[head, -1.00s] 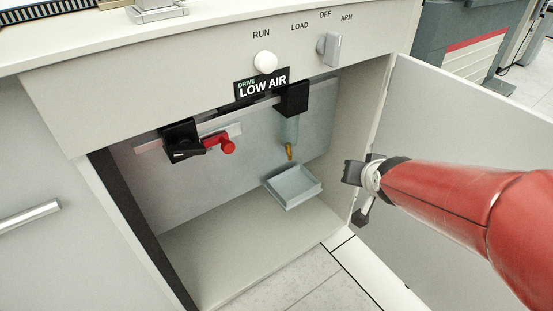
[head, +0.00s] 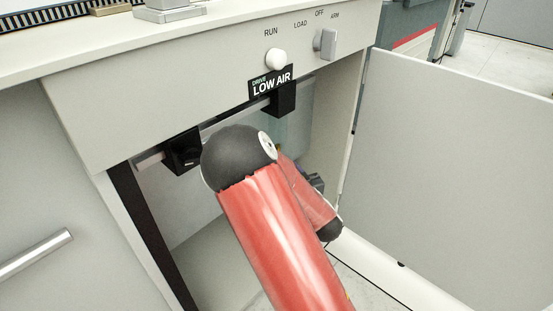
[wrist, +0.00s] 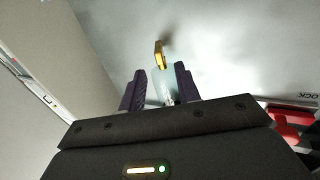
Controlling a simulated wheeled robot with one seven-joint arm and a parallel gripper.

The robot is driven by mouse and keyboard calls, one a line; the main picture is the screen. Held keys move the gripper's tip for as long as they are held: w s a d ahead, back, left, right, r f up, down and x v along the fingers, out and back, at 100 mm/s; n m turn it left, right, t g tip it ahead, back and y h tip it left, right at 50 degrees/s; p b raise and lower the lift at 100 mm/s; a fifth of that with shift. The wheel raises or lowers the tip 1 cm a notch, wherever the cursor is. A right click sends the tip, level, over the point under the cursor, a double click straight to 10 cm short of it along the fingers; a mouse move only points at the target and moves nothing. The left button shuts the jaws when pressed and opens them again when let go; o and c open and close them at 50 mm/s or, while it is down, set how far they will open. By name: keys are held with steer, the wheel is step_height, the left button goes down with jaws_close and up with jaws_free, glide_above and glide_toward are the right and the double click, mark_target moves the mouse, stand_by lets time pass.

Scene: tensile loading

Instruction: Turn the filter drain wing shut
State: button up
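The filter drain wing is a small brass-yellow tab (wrist: 159,55) in the wrist view, at the end of the clear filter bowl (wrist: 157,82). My gripper (wrist: 159,84) is open, with its two dark fingers apart on either side of the bowl in that view. The wing shows just beyond the fingertips; I cannot tell whether a finger touches the bowl. My red arm covers most of the wing and gripper there.
A black valve block (head: 182,152) sits on the rail left of my arm. A red handle (wrist: 290,125) shows at the right of the wrist view. The cabinet door (head: 460,150) stands open at right.

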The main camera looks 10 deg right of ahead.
steer(key=w, duration=0.3)
steer(key=w+a, duration=0.1)
steer(key=w, duration=0.2)
steer(key=shift+w+a, duration=0.15)
steer(key=shift+w, duration=0.15)
jaws_close()
